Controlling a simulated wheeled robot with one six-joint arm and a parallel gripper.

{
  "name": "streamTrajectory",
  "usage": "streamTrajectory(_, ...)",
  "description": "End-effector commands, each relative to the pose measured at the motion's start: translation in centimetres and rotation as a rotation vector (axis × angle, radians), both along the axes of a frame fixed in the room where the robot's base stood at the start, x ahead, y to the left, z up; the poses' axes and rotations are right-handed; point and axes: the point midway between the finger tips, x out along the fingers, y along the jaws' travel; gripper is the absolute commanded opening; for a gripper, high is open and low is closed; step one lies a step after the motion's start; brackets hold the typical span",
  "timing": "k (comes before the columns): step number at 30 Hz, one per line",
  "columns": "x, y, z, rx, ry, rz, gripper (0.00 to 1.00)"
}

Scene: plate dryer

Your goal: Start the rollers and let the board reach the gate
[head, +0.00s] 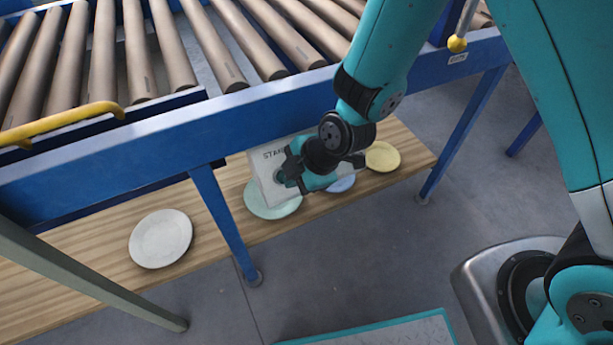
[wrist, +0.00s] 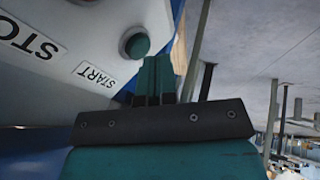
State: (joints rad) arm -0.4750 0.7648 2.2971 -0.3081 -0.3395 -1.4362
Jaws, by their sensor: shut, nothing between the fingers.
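The rollers (head: 135,55) of the blue-framed conveyor lie across the top of the head view. A white control box (head: 267,180) hangs below the conveyor rail, partly hidden behind my arm. In the wrist view it carries a green button (wrist: 135,43), a START label (wrist: 95,75) and a STOP label (wrist: 32,40). My gripper (wrist: 158,65) is shut and empty, its tips just beside the green button; I cannot tell whether they touch it. In the head view my gripper (head: 284,178) is in front of the box. I cannot make out the board or the gate.
A yellow bar (head: 60,122) runs along the conveyor's left side, and a yellow knob (head: 457,43) stands at its right. Below, a wooden shelf (head: 215,200) bears a white plate (head: 160,238), a mint plate (head: 272,203), a blue plate (head: 342,184) and a yellow plate (head: 383,156). Blue legs stand near.

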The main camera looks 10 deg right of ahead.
Motion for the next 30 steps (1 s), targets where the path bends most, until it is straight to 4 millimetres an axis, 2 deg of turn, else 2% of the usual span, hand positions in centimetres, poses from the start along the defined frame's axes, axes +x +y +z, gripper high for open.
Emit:
streamTrajectory(6, 1.3, 0.5, -0.7, 0.0, 0.001, 0.0, 0.0)
streamTrajectory(17, 1.5, 0.6, -0.8, 0.0, 0.001, 0.0, 0.0)
streamTrajectory(23, 3.1, 1.1, -1.8, 0.0, -0.001, 0.001, 0.0)
streamTrajectory(30, 3.3, 1.2, -1.9, -0.002, -0.007, 0.001, 0.0)
